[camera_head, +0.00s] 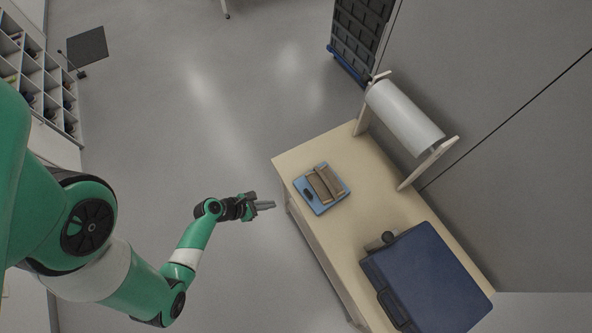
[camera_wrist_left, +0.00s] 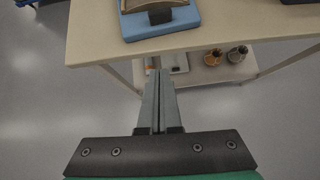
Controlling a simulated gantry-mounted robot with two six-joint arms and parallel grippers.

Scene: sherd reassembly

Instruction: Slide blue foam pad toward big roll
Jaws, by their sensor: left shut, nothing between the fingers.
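The blue foam pad (camera_head: 335,203) lies on the tabletop near its left corner, with brown curved sherds (camera_head: 324,185) resting on it and a small dark piece beside them. The pad also shows at the top of the left wrist view (camera_wrist_left: 160,31). The big white roll (camera_head: 405,118) hangs on a wooden stand at the table's far side, apart from the pad. My left gripper (camera_head: 272,205) is shut and empty, just off the table's left edge and short of the pad. It also shows in the left wrist view (camera_wrist_left: 160,75). My right gripper is not in view.
The pale table (camera_head: 372,190) has clear top between the pad and the roll stand. A dark blue case (camera_head: 430,280) lies on the table's near right part, with a dark round-ended item beside it. Under the tabletop, a shelf (camera_wrist_left: 205,75) holds small bottles.

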